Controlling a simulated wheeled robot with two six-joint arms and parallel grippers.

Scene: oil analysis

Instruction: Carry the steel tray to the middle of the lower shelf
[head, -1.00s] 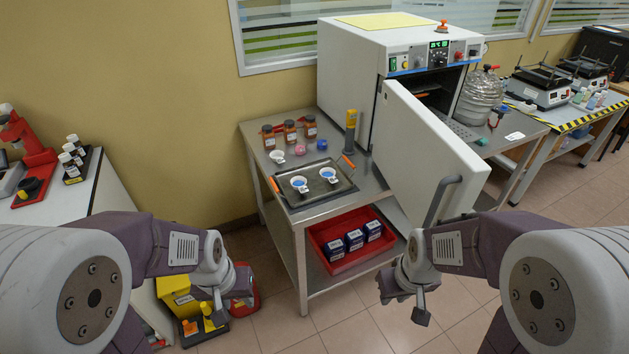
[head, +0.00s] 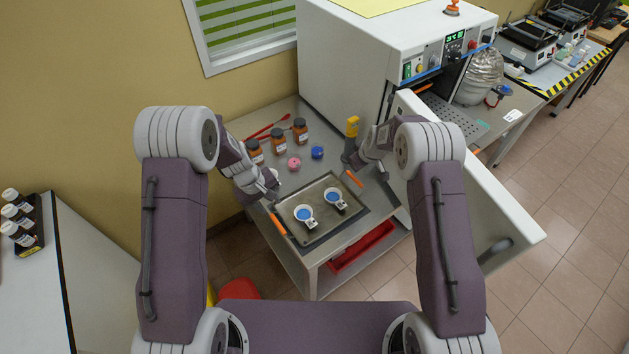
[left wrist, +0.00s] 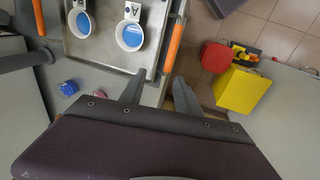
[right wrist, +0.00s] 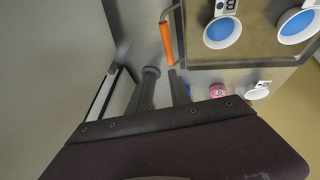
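The steel tray (head: 318,236) lies on the top of a steel table and holds two white cups with blue contents (head: 304,213) (head: 333,197). It has an orange handle on its left (head: 278,224) and right (head: 354,180) sides. My left gripper (head: 272,192) is just above the left handle; in the left wrist view its open fingers (left wrist: 158,92) point at that handle (left wrist: 174,45). My right gripper (head: 350,166) is close to the right handle, which shows beyond its apart, empty-looking fingers (right wrist: 162,90). The lower shelf (head: 322,284) is mostly hidden.
A red crate (head: 362,248) stands on the lower shelf. Brown bottles (head: 278,141), a pink lid (head: 294,164), a blue lid (head: 317,152) and a yellow-topped object (head: 352,127) stand behind the tray. The open oven door (head: 480,200) is at the right.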

